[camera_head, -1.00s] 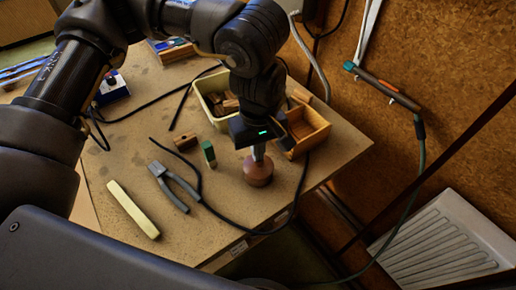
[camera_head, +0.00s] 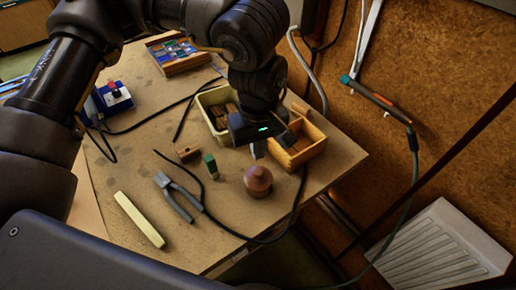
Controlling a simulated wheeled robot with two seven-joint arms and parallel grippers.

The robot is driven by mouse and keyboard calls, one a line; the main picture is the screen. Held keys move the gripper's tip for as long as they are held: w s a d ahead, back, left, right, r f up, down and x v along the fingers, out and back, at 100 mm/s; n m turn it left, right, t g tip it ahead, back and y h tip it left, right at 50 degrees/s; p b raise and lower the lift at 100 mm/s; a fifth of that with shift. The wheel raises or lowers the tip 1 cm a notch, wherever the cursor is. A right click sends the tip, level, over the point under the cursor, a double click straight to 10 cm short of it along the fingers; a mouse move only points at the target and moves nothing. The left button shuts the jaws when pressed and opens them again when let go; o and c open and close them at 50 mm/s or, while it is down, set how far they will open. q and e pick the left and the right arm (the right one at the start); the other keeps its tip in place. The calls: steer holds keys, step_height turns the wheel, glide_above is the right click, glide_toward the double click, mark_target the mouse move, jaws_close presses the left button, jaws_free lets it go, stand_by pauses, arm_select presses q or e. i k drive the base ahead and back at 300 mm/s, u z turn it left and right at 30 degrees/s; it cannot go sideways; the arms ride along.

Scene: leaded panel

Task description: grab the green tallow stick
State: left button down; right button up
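A small upright block with a green top and side (camera_head: 210,166), which looks like the green tallow stick, stands on the workbench (camera_head: 120,180) between the pliers and a round brown knob-shaped object (camera_head: 258,181). My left gripper (camera_head: 258,151) points down just behind and above the brown object, to the right of the green stick and apart from it. Its fingers are seen edge-on, so I cannot tell whether they are open. Nothing shows in them. My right gripper is not in view.
Pliers (camera_head: 178,196) and a pale yellow bar (camera_head: 139,219) lie at front left. A small brown block (camera_head: 188,153) is behind the green stick. A cream bin (camera_head: 204,103) and wooden box (camera_head: 312,150) stand close to my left gripper. A black cable crosses the bench.

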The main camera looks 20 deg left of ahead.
mark_target(212, 167)
steer(key=k, duration=1.5)
